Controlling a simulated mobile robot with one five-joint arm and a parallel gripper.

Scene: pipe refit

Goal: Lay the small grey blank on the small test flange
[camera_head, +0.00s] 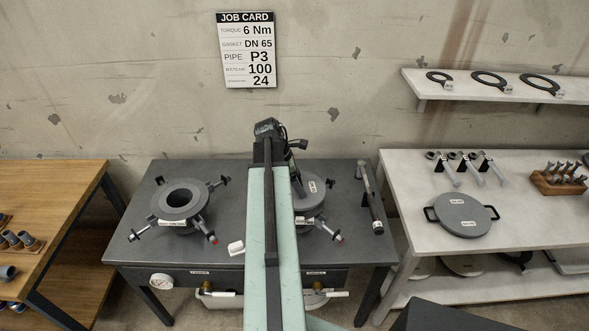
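A grey disc with a small white label (312,186) lies on the right-hand flange station of the dark bench, and my arm hides its left part. It looks like a blank seated on the flange (317,208), but I cannot read its label. The left-hand flange (161,204) has an open bore and clamps around it. A larger-looking grey blank with two black handles (463,208) lies on the pale bench at right. My gripper's end of the arm (268,130) is beyond the disc, near the wall side; its fingers cannot be made out.
Gaskets (491,80) lie on the wall shelf. Wrenches (468,165) and a wooden bolt rack (559,182) are on the pale bench. A job card (247,50) hangs above.

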